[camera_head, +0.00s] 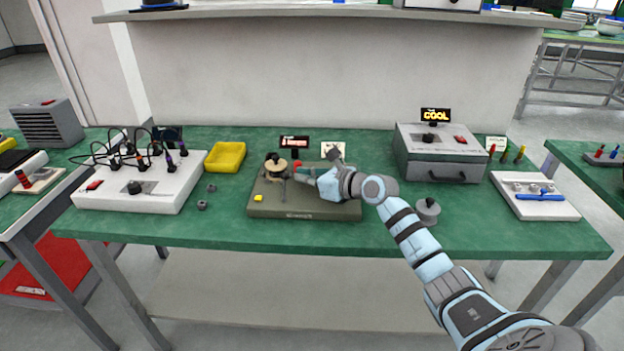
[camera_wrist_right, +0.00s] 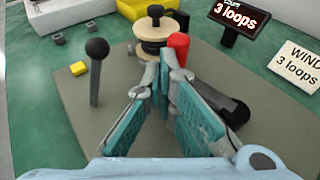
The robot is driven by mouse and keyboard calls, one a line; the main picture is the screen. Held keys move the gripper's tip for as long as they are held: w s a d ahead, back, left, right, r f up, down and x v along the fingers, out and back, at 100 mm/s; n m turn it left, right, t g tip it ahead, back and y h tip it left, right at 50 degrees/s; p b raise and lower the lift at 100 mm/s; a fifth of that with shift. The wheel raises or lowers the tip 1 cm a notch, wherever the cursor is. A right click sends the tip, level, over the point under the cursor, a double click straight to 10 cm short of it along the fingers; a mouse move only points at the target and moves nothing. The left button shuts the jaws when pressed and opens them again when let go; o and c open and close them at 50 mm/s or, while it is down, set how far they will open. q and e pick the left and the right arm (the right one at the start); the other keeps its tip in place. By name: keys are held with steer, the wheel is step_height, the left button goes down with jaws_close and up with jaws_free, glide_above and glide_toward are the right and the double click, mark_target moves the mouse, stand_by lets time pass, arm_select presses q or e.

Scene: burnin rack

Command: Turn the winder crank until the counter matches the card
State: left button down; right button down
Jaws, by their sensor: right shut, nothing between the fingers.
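The winder stands on a grey-green base plate (camera_head: 320,210). Its spool (camera_wrist_right: 155,38) has tan wooden discs. A red knob (camera_wrist_right: 178,44) stands beside the spool. A grey lever with a black ball (camera_wrist_right: 97,48) stands at the left. The counter display (camera_wrist_right: 239,14) reads "3 loops". The card (camera_wrist_right: 297,66) reads "WIND 3 loops". My right gripper (camera_wrist_right: 165,70) is shut and empty, its fingertips just in front of the red knob; I cannot tell if they touch it. A black part (camera_wrist_right: 232,108) shows partly behind the right finger. My left gripper is not in view.
A yellow block (camera_wrist_right: 78,69) lies on the base plate. A yellow tray (camera_head: 226,157) and a white box with cables (camera_head: 140,188) stand to the left. A grey oven-like box with a "COOL" sign (camera_head: 435,115) stands to the right. A lidded grey pot (camera_head: 428,212) is near my right arm.

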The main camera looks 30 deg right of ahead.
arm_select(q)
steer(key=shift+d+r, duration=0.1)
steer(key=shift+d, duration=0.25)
arm_select(e)
steer(key=shift+w, duration=0.65)
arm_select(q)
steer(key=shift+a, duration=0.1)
